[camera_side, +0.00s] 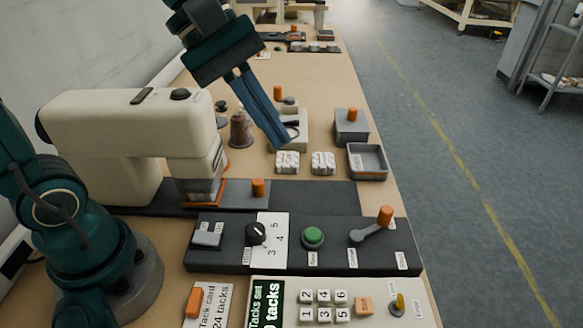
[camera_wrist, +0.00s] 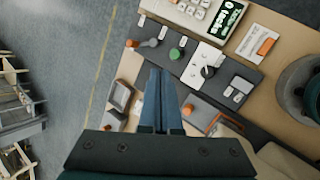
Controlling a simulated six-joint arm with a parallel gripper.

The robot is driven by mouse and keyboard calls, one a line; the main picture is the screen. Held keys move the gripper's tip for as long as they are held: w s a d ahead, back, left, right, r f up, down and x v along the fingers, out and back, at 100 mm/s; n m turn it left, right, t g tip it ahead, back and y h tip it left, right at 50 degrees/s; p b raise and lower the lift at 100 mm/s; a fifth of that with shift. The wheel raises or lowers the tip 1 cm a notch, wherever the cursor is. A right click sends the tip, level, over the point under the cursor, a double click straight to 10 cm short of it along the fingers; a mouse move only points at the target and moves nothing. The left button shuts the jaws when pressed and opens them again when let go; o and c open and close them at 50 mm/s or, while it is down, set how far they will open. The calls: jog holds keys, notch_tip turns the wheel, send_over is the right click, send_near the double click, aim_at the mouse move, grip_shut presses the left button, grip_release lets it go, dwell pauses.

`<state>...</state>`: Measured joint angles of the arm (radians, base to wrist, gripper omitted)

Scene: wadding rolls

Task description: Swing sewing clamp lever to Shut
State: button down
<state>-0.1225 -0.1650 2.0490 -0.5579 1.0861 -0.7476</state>
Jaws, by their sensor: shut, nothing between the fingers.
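The grey lever (camera_side: 372,228) with an orange knob sits at the right end of the dark control panel (camera_side: 335,260). Its arm leans from the round hub toward the upper right. Two small white labels lie near it, too small to read. The lever also shows in the wrist view (camera_wrist: 148,43), with the knob at its left end. My gripper (camera_side: 281,145) is shut and empty, its blue fingers pointing down behind the panel, near the white rolls and apart from the lever. In the wrist view my gripper (camera_wrist: 160,72) shows with its fingers together.
The panel also carries a green button (camera_side: 313,236), a black dial (camera_side: 256,233) and a grey rocker switch (camera_side: 207,236). A cream sewing machine (camera_side: 130,125) stands at left. White rolls (camera_side: 288,162) and a grey tray (camera_side: 367,161) lie behind the panel. A keypad box (camera_side: 340,303) is in front.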

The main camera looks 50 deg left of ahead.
jog(key=w+f+n+h, duration=0.2)
jog(key=w+n, duration=0.3)
jog(key=w, duration=0.2)
jog(key=n+g+h, duration=0.1)
jog(key=n, duration=0.2)
send_near(389, 213)
jog(key=f, duration=0.2)
jog(key=a+f, duration=0.1)
jog(key=f, duration=0.3)
jog(key=shift+w+a+f, duration=0.15)
jog(key=shift+a+f, duration=0.15)
jog(key=shift+w+d+r, duration=0.1)
jog(key=shift+w+d, duration=0.05)
jog(key=shift+d, duration=0.45)
jog(key=shift+w+d+r, duration=0.1)
jog(key=shift+w+d, duration=0.05)
jog(key=shift+d, duration=0.4)
jog(key=shift+w+d, duration=0.15)
jog(key=shift+d, duration=0.5)
jog(key=shift+w+d+m+g+h, duration=0.2)
jog(key=shift+d+m+g+h, duration=0.15)
jog(key=shift+m+g, duration=0.6)
jog(key=shift+w+d+m+g, duration=0.1)
jog(key=shift+d+m+g, duration=0.3)
jog(key=shift+m, duration=0.35)
jog(key=shift+d, duration=1.05)
jog(key=shift+s+d, duration=0.25)
jog(key=shift+d, duration=0.45)
